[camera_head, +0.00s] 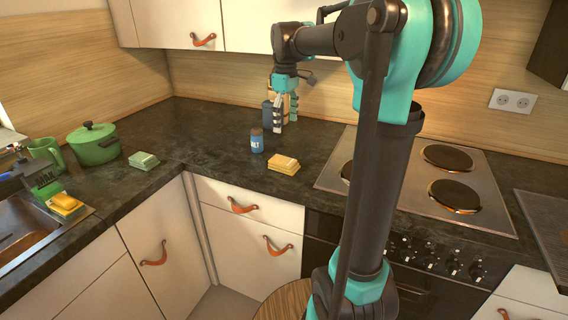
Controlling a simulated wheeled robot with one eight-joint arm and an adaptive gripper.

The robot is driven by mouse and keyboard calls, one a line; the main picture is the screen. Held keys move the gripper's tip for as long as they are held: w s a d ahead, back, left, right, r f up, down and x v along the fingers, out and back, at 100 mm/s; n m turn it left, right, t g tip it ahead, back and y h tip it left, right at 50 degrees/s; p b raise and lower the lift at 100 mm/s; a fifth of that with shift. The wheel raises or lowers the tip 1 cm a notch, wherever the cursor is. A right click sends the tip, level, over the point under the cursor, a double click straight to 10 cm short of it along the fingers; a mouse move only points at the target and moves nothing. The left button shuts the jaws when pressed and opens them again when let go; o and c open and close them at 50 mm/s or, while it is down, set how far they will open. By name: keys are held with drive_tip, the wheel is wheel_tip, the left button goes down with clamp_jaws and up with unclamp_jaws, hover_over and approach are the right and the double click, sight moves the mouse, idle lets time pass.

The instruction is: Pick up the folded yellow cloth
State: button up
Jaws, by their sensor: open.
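The folded yellow cloth (283,164) lies flat on the dark countertop, left of the stove and near the counter's front edge. My gripper (285,122) points down above the back part of the counter, behind the cloth and apart from it in the picture. Its fingers are open, and I see nothing held between them. The cloth is in full view.
A blue salt shaker (257,141) stands just behind and left of the cloth. A bluish container (267,115) is partly hidden by my gripper. A green pot (94,145), a folded green cloth (143,160) and a yellow item (66,202) by the sink are further left. The stove (425,178) is right.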

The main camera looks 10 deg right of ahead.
hover_over(284, 160)
drive_tip(key=f, duration=0.9)
drive_tip(key=shift+s+d, duration=0.15)
drive_tip(key=shift+d, duration=0.05)
drive_tip(key=shift+a+f, duration=0.15)
drive_tip(key=shift+f, duration=2.5)
drive_tip(key=shift+c, duration=0.5)
drive_tip(key=c, duration=1)
drive_tip(key=shift+c, duration=0.2)
drive_tip(key=shift+r, duration=0.15)
wheel_tip(284, 160, up, 20)
